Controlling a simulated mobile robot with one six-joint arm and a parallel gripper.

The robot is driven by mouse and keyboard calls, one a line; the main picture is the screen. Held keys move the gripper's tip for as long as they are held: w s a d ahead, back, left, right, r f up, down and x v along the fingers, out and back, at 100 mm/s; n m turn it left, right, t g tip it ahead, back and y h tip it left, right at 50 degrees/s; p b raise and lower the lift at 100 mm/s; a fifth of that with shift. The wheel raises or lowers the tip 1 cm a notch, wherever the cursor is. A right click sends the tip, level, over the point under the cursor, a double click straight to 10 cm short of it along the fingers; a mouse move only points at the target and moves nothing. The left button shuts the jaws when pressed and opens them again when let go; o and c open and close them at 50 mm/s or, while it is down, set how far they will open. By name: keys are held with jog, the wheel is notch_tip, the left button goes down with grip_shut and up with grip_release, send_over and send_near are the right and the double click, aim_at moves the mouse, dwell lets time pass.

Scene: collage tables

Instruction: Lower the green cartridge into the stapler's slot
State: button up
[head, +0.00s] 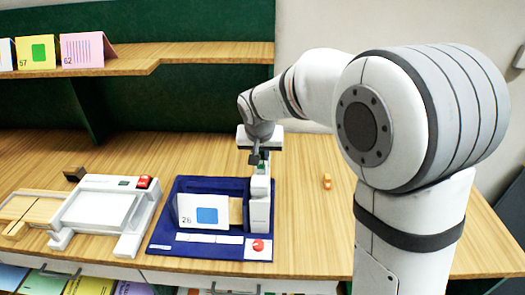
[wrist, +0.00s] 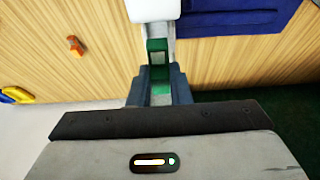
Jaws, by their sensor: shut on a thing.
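The white stapler (head: 259,212) stands upright at the right side of the blue mat (head: 215,258). My gripper (head: 257,158) points down over the rear top of the stapler. In the wrist view its two dark fingers (wrist: 159,92) are shut on the green cartridge (wrist: 158,46), which reaches forward from between them toward the stapler's pale body (wrist: 154,10). The cartridge is in line with the stapler there. The slot is largely hidden, and I cannot tell whether the cartridge is inside it or just above it.
A card marked 26 (head: 190,211) stands on the mat beside the stapler, and a red button (head: 258,245) is at the mat's front corner. A white device (head: 100,212) is to the left. A small orange object (head: 327,181) lies on the otherwise clear table to the right.

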aim_at(261, 161)
jog(key=shift+f+b, duration=1.25)
jog(key=shift+f, duration=0.5)
jog(key=o, duration=0.8)
jog(key=shift+r, duration=0.1)
jog(key=b+v, duration=0.1)
jog(key=v, duration=0.6)
jog(key=shift+s+r, duration=0.25)
jog(key=shift+r, duration=0.05)
jog(key=shift+g, duration=0.6)
jog(key=s+d+f, duration=0.1)
jog(key=s+d, duration=0.4)
jog(key=s, duration=0.2)
jog(key=s+d+f, duration=0.2)
jog(key=s+d, duration=0.4)
jog(key=s, duration=0.2)
jog(key=s+d+f, duration=0.2)
jog(key=s+d, duration=0.4)
jog(key=s, duration=0.2)
jog(key=shift+s+f, duration=0.1)
jog(key=shift+s, duration=0.05)
